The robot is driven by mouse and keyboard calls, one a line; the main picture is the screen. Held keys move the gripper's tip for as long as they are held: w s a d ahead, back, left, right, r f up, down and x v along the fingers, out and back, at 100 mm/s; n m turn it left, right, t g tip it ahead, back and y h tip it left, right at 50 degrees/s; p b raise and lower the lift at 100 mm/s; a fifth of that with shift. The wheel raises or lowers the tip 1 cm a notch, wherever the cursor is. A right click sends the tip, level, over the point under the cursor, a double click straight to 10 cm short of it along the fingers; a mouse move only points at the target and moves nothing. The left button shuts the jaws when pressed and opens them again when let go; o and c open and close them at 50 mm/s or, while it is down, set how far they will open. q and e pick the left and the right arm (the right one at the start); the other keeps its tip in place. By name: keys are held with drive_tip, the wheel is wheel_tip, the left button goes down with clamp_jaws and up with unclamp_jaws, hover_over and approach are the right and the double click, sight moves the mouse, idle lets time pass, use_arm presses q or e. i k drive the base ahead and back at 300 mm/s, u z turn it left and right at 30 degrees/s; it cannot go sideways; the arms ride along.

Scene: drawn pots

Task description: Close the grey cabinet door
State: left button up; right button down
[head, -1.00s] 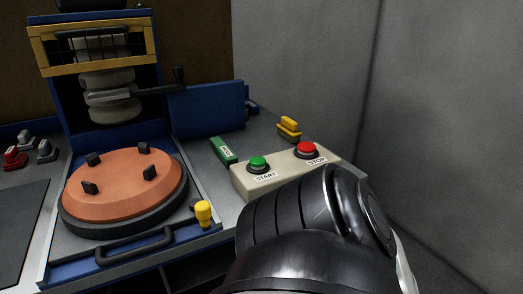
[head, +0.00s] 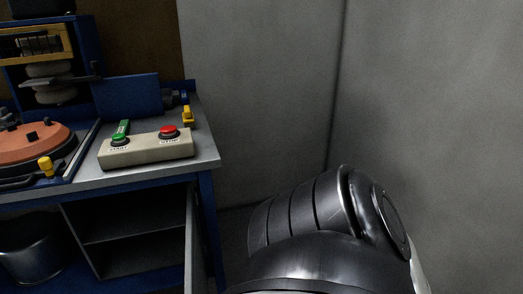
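The grey cabinet door (head: 190,245) shows edge-on in the head view, under the right end of the workbench. It stands open, swung out toward me. The cabinet (head: 120,235) behind it is dark, with a shelf across its inside and nothing seen on it. The lower part of the door is cut off by the frame. A black and silver link of my arm fills the lower right of the view, to the right of the door and apart from it in the picture. Neither of my grippers shows.
The workbench (head: 205,160) has a beige box (head: 148,150) with a green START button and a red button. A metal bin (head: 32,245) stands under the bench at left. A red-brown round plate (head: 30,142) sits on top. Grey walls close off the right side.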

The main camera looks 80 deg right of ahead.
sight(195, 276)
drive_tip(key=k, duration=0.65)
drive_tip(key=z, duration=1.5)
drive_tip(key=i, duration=0.5)
drive_tip(key=u, duration=0.75)
